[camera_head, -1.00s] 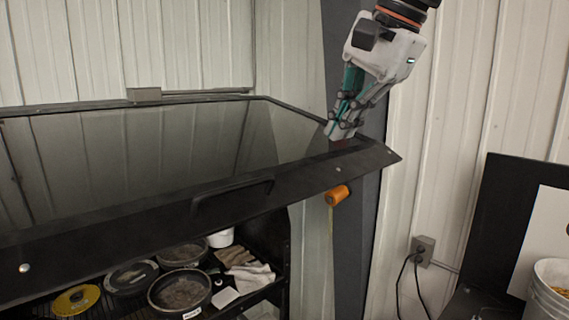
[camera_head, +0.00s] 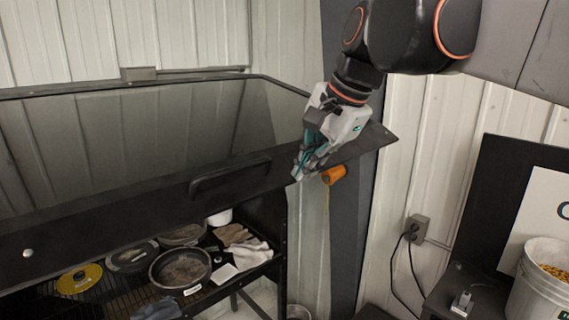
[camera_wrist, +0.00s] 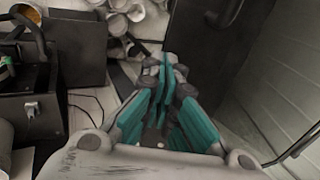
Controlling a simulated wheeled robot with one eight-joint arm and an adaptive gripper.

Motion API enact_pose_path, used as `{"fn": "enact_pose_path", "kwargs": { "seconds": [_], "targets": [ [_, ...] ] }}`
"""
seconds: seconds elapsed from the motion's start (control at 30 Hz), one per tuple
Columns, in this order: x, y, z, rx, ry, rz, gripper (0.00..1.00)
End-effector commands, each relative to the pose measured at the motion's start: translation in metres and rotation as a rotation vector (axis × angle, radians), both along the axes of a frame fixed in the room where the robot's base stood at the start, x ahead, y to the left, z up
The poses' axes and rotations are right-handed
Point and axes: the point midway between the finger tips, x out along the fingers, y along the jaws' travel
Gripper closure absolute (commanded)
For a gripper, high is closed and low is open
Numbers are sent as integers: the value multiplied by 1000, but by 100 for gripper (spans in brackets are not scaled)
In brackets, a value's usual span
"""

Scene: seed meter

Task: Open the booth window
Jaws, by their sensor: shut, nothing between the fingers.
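The booth window is a glass pane (camera_head: 170,130) in a black frame. It is tilted up above the booth opening, with a wide black front bar (camera_head: 110,211). A black handle (camera_head: 230,178) sits on that bar. My gripper (camera_head: 300,174) is in front of the bar, right of the handle and left of an orange cylinder (camera_head: 335,175). Its fingers point down and it holds nothing. I cannot tell whether it touches the bar. In the wrist view my teal-padded fingers (camera_wrist: 165,75) are close together.
Below the window, a dark rack holds round pans (camera_head: 180,270), a yellow disc (camera_head: 79,278) and gloves (camera_head: 245,253). A grey post (camera_head: 355,240) stands at the booth's right. Further right are a wall outlet (camera_head: 417,228) with cables and a white bucket (camera_head: 540,285).

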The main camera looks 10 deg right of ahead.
Motion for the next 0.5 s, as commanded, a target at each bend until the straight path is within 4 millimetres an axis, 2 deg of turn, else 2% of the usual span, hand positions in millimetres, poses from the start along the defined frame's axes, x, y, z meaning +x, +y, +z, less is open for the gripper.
{"fn": "enact_pose_path", "kwargs": {
  "seconds": [0.4, 0.5],
  "targets": [
    [1, 1, -4, 0, 0, 0, 100],
    [2, 1, -11, 5, -6, 0, 100]
  ]
}}
